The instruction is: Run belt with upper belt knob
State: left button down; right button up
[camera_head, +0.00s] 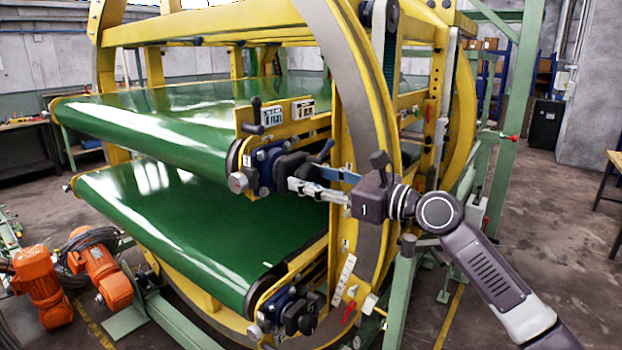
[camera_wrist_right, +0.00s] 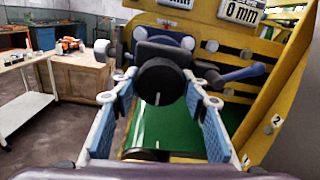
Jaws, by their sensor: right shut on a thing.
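The upper green belt (camera_head: 150,118) runs across the yellow ring frame. The dark round upper belt knob (camera_head: 290,166) sits at its right end, beside a blue-black bracket. My right gripper (camera_head: 297,182) reaches in from the right and is shut on this knob. In the right wrist view the knob's round black face (camera_wrist_right: 162,82) lies between the two blue-padded fingers of my right gripper (camera_wrist_right: 158,98). The finger contact is partly hidden by the knob. My left gripper is not in view.
The lower green belt (camera_head: 180,215) lies below, with its own dark knob (camera_head: 300,312). The yellow ring (camera_head: 352,95) stands close to my right arm. Orange motors (camera_head: 100,272) sit at lower left. Open floor (camera_head: 545,225) lies to the right.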

jog(key=shift+n, duration=0.5)
jog(key=shift+c, duration=0.3)
